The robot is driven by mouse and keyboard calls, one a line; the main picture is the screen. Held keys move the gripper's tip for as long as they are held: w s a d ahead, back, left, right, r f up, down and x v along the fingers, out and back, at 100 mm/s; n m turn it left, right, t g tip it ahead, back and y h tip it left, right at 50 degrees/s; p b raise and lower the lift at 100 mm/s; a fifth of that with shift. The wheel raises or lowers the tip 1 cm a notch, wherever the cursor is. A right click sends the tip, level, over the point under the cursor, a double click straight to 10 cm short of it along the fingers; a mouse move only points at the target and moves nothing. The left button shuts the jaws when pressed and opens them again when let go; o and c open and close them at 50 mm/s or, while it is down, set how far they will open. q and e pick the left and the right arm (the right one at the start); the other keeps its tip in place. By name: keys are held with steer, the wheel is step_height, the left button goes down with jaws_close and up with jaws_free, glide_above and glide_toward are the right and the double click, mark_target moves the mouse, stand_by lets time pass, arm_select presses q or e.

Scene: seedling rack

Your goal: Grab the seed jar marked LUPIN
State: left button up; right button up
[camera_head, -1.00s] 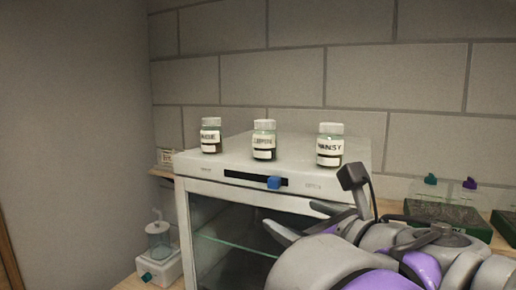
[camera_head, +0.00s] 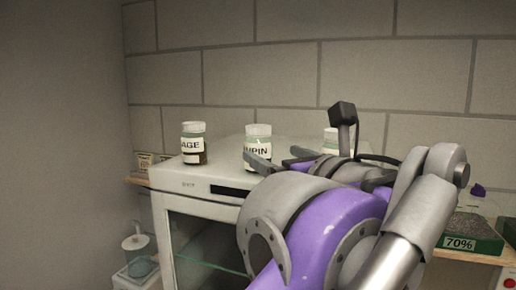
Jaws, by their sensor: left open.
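The LUPIN jar (camera_head: 258,133) is a clear jar with a white lid and a white label, of which "UPIN" shows. It stands upright in the middle of three jars on top of a white cabinet (camera_head: 175,185). My left gripper (camera_head: 270,159) is open and empty, its fingers just in front of the jar and overlapping its lower part. I cannot tell whether they touch it. My right gripper is not in view.
A jar reading "AGE" (camera_head: 193,146) stands to the left. A wall (camera_head: 225,75) rises behind. A green tray marked 70% (camera_head: 480,238) is at right.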

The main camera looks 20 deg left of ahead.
mark_target(265, 148)
arm_select(q)
steer(key=x, duration=0.6)
steer(key=shift+r+p, duration=0.25)
steer(key=shift+p, duration=0.05)
steer(key=shift+s, duration=0.15)
steer(key=shift+c, duration=0.9)
steer(key=c, duration=1.4)
